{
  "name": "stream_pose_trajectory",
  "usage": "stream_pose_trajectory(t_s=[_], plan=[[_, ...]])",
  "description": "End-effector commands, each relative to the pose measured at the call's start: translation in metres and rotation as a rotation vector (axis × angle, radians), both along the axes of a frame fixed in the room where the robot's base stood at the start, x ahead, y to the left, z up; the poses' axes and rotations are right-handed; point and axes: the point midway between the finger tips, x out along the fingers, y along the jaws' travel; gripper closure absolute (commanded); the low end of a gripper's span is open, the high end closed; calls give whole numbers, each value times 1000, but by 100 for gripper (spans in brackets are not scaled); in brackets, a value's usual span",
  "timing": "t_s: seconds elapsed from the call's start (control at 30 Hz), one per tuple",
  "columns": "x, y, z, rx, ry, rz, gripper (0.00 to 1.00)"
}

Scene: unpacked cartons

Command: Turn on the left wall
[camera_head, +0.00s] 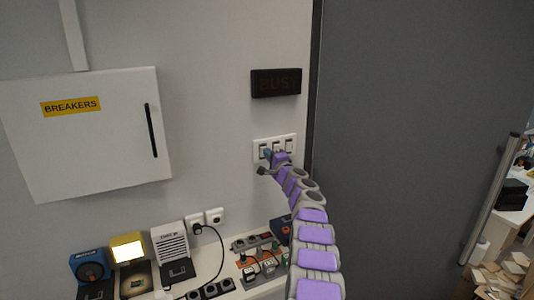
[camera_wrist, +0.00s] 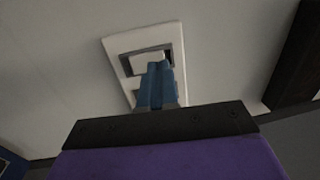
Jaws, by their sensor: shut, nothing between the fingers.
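A white wall switch plate (camera_head: 282,141) with a row of three rocker switches is on the wall left of the grey door. My gripper (camera_head: 267,154) is at the left switch, with its purple and grey arm rising from below. In the wrist view, the blue fingertips (camera_wrist: 158,66) are together and empty, in front of the switch plate (camera_wrist: 174,42). They overlap the lower part of a rocker (camera_wrist: 147,57); I cannot tell whether they touch it. The fingers and wrist hide the lower part of the plate.
A dark sign (camera_head: 276,82) hangs above the switches. A white breaker box (camera_head: 100,140) is at left. Below, a bench carries a lit yellow lamp (camera_head: 128,252), a white speaker-like box (camera_head: 170,243) and power strips (camera_head: 212,291). A grey door (camera_head: 410,120) with a bar handle (camera_head: 490,200) is at right.

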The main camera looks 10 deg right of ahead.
Motion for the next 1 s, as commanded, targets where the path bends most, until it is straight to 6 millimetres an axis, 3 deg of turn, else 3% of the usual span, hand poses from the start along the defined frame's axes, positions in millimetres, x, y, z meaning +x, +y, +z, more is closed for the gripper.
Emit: stream_pose_trajectory(t_s=[0.3,1.0], plan=[[12,3,2,2,1,0,100],[16,5,4,-2,19,1,100]])
